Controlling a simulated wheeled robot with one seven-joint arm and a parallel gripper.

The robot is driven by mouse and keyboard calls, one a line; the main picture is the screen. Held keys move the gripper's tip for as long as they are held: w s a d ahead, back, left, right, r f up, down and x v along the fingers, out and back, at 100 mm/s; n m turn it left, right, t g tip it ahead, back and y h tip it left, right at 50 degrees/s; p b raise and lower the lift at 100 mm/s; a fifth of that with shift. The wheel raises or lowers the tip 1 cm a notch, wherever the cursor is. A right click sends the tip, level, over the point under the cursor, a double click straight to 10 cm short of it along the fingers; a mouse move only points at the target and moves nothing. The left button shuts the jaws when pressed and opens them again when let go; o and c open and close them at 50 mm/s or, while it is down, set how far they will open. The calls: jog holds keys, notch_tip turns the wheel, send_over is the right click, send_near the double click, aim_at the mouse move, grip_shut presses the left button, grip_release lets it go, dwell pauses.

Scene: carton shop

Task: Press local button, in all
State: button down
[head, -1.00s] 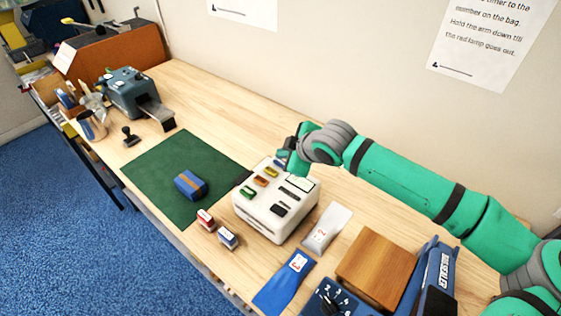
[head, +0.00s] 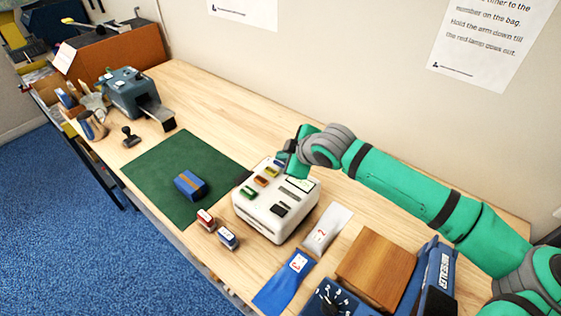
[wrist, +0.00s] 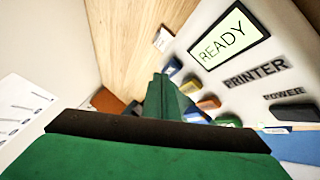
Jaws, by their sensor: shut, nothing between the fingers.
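The white printer (head: 262,222) stands on the bench, with a row of blue, yellow (head: 272,171), orange (head: 260,181) and green (head: 248,192) buttons on its top. In the wrist view its screen (wrist: 229,36) reads READY, beside the words PRINTER and POWER and a dark power button (wrist: 293,112). The blue button (wrist: 173,67) is closest to my gripper (wrist: 160,84). My gripper is shut and empty at the printer's back edge; I cannot tell whether it touches a button. It partly hides the button row in the wrist view. I cannot read any button's label.
A green mat (head: 165,165) with a blue box (head: 190,185) lies left of the printer. Two small stamps (head: 217,228) stand in front. A blue bag (head: 283,285), a pale bag (head: 327,228) and a wooden block (head: 377,270) lie right. The wall is close behind.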

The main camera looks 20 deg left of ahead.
aim_at(283, 164)
jog(key=shift+f, duration=0.4)
dwell(0.4)
jog(key=shift+r, duration=0.9)
jog(key=shift+r, duration=2.5)
jog(key=shift+d, duration=0.1)
